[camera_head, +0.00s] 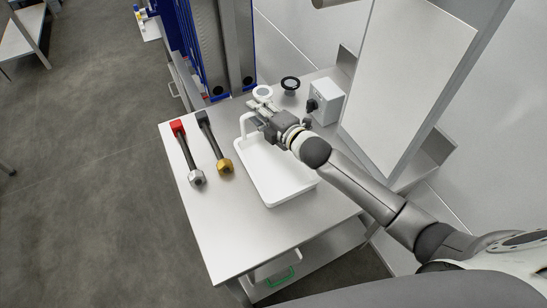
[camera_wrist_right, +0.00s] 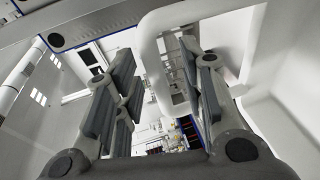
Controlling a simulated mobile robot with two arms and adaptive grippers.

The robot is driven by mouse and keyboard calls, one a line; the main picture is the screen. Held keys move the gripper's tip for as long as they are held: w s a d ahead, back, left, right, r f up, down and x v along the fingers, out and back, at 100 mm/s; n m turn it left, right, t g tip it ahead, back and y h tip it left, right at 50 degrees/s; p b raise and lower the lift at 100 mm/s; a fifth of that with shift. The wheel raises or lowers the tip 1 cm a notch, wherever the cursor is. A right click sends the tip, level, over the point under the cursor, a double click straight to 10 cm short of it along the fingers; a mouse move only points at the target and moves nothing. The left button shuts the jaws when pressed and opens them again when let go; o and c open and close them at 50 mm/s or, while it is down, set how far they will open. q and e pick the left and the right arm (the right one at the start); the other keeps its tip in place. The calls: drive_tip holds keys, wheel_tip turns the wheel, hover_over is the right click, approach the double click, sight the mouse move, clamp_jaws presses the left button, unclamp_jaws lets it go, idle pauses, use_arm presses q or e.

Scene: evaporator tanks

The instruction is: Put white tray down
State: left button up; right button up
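The white tray (camera_head: 275,178) rests flat on the metal table, its inside empty where I can see it. Its upright white handle (camera_head: 242,125) is at the far end and also shows in the right wrist view (camera_wrist_right: 151,65). My right gripper (camera_head: 258,114) is over the far end of the tray, at the handle. In the wrist view its fingers (camera_wrist_right: 158,92) are spread apart, with the handle showing between them and no clear contact. The forearm covers part of the tray's right side. My left gripper is not in view.
On the metal table (camera_head: 225,240), a red-ended tool (camera_head: 187,150) and a gold-ended tool (camera_head: 214,145) lie left of the tray. A white ring-shaped part (camera_head: 262,92), a black ring-shaped part (camera_head: 290,84) and a grey switch box (camera_head: 326,101) stand behind. The table's front is clear.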

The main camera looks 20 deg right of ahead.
drive_tip(key=shift+w, duration=0.15)
clamp_jaws()
drive_tip(key=shift+r, duration=0.15)
idle(0.5)
